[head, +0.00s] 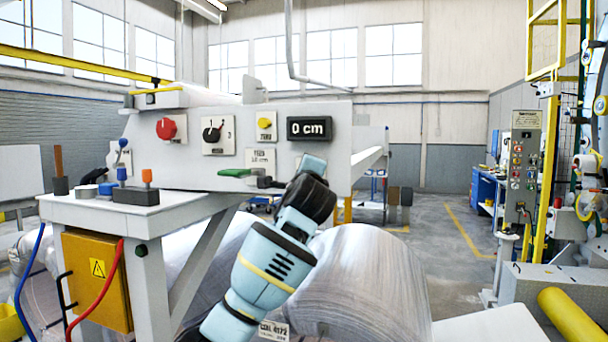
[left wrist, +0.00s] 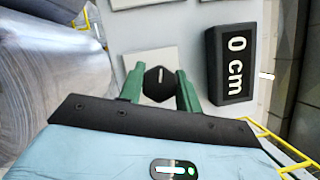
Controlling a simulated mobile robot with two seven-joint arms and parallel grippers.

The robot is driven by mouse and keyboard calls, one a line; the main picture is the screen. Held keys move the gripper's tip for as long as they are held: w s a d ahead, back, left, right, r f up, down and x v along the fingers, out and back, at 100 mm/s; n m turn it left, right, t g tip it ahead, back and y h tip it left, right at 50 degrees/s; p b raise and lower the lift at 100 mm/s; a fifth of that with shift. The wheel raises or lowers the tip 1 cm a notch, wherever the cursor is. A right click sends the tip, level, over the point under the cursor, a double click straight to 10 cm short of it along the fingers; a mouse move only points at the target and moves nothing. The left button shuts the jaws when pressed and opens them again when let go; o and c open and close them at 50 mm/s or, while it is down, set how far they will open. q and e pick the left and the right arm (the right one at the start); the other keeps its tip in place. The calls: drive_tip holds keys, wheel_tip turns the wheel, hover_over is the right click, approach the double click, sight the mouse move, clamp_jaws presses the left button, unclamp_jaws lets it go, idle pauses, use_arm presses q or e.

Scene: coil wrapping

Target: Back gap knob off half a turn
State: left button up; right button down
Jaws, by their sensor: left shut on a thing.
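The knob (left wrist: 159,84) is black with a white pointer line, mounted on a light plate (left wrist: 150,60) below the display. In the left wrist view the line runs up and down the picture. The green fingers of my left gripper (left wrist: 160,92) are shut on it from both sides. I cannot clearly make out the knob there. The black display (head: 309,129) reads 0 cm; it also shows in the left wrist view (left wrist: 230,64). My right gripper is out of view.
The panel also carries a red knob (head: 167,129), a black selector (head: 212,133) and a yellow button (head: 265,123). A small bench (head: 90,208) with tools stands left. A large wrapped coil (head: 365,280) lies below and behind my arm. Open floor (head: 440,235) lies right.

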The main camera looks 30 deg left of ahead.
use_arm(q)
drive_tip(key=n, duration=0.2)
drive_tip(key=n+g, duration=0.1)
drive_tip(key=n, duration=0.1)
drive_tip(key=shift+g+h, duration=0.3)
drive_tip(key=n+g+h, duration=0.1)
drive_tip(key=n+h, duration=0.1)
drive_tip(key=n, duration=0.2)
drive_tip(key=shift+n, duration=0.4)
drive_tip(key=n+h, duration=0.2)
drive_tip(key=n, duration=0.1)
drive_tip(key=n+h, duration=0.2)
drive_tip(key=n, duration=0.2)
drive_tip(key=shift+r+h, duration=0.1)
drive_tip(key=shift+h, duration=0.2)
drive_tip(key=o, duration=1)
drive_tip(key=shift+w, duration=0.1)
